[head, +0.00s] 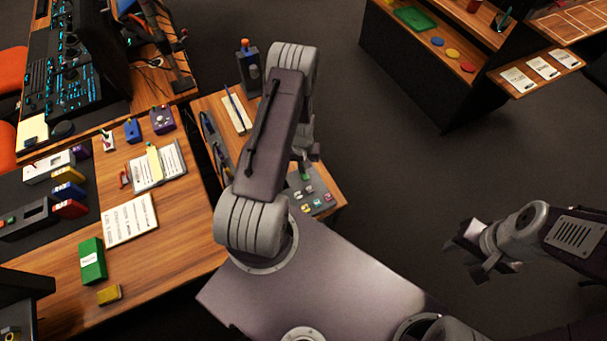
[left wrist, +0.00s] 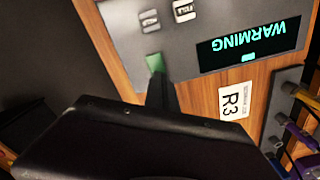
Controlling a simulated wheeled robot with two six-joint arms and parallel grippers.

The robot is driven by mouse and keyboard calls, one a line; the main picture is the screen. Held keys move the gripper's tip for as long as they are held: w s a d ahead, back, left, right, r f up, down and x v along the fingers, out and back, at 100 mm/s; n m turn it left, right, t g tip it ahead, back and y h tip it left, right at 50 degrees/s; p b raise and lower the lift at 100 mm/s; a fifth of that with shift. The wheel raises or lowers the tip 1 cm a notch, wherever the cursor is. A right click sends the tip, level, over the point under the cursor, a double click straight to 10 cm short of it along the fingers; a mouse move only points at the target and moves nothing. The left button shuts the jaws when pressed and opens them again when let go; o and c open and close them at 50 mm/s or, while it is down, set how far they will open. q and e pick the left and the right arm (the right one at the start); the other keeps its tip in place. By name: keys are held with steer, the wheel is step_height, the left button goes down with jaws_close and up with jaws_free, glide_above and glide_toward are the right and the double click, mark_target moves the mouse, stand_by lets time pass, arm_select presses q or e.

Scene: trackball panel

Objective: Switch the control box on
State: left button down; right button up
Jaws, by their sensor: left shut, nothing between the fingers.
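The control box (head: 318,205) is a grey panel on the small wooden desk in the head view, partly hidden by my left arm. In the left wrist view its face (left wrist: 125,30) carries a green button (left wrist: 154,62), two white labelled keys (left wrist: 166,14) and a dark display (left wrist: 250,45) reading "WARMING", upside down. My left gripper (left wrist: 161,88) is shut and empty, its tip at the lower edge of the green button; I cannot tell whether it touches. My right gripper (head: 474,254) hangs over the floor at right, fingers apart and empty.
An "R3" label (left wrist: 234,99) and a dark strip with coloured plugs (left wrist: 295,130) lie beside the panel. A larger desk (head: 170,255) with papers and small boxes stands at left. A dark shelf unit (head: 420,70) stands at the back right. The floor between is clear.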

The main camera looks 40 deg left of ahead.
arm_select(q)
step_height(320, 180, up, 7)
steer(key=p, duration=0.5)
stand_by(0.4)
